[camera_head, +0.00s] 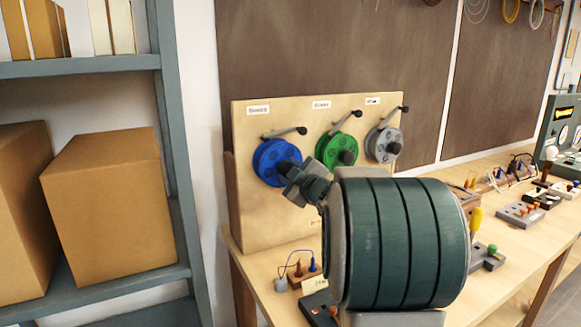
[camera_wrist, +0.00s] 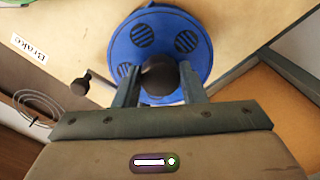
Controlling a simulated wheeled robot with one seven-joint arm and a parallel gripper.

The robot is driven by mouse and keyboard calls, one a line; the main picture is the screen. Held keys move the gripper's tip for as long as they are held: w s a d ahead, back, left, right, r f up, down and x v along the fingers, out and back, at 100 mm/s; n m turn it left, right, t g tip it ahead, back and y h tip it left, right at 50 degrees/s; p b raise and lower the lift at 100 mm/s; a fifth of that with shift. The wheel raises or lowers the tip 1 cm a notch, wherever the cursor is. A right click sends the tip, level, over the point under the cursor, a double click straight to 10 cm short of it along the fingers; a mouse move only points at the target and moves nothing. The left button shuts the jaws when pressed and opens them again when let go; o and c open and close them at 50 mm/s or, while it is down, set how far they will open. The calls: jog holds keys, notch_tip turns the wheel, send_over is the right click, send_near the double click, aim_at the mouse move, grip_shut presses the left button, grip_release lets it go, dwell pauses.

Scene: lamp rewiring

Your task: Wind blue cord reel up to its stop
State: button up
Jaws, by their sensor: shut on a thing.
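The blue cord reel (camera_head: 268,158) is the leftmost of three reels on an upright wooden panel. In the wrist view its blue disc (camera_wrist: 195,25), with dark striped round holes, fills the top middle. My gripper (camera_head: 291,174) is at the reel's face, in front of its lower right part. In the wrist view my gripper (camera_wrist: 160,84) has one finger on each side of the reel's dark round knob (camera_wrist: 159,72) and is shut on it. The knob hides the reel's middle. The cord and the stop cannot be made out.
A lever with a dark knob (camera_head: 300,131) sits just above the blue reel; it shows in the wrist view (camera_wrist: 80,88) near a "Brake" label (camera_wrist: 29,48). A green reel (camera_head: 338,150) and grey reel (camera_head: 382,144) stand to the right. Shelves with boxes (camera_head: 105,195) stand left.

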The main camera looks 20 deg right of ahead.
jog(key=shift+f+m+p, duration=0.1)
jog(key=shift+m+p, duration=1.5)
jog(key=shift+m, duration=2)
jog(key=o, duration=1)
jog(key=s+b, duration=0.1)
jog(key=s, duration=1.3)
jog(key=shift+d, duration=0.2)
jog(key=shift+w, duration=0.1)
